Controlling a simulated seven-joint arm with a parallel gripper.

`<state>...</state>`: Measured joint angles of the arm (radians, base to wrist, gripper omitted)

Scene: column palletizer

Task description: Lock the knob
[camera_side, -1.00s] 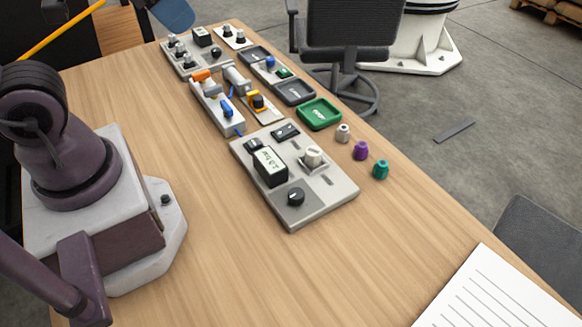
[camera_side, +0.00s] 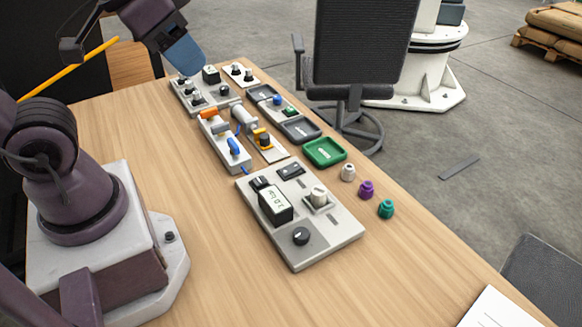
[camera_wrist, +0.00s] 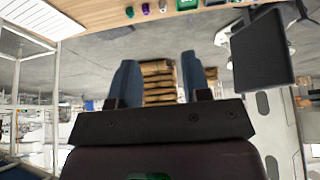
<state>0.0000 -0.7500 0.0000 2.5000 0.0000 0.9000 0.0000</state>
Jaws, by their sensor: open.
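Several panels with knobs stand on the table; I cannot tell which knob the task means. The nearest grey panel (camera_side: 345,237) has a black round knob (camera_side: 301,236), a white knob (camera_side: 319,195) and a small display box (camera_side: 275,206). Behind it, a small panel has a black knob with a yellow part (camera_side: 263,138). A far panel carries several grey-black knobs (camera_side: 197,95). My gripper (camera_side: 188,68), with a blue finger, is over the far end of the table. In the wrist view my gripper (camera_wrist: 159,60) is open and empty, its blue fingers apart.
A panel with a blue lever (camera_side: 234,146) stands beside the yellow-marked knob. A green tray (camera_side: 311,156) and grey, purple (camera_side: 366,189) and teal pegs line the right edge. An office chair (camera_side: 362,60) stands beyond.

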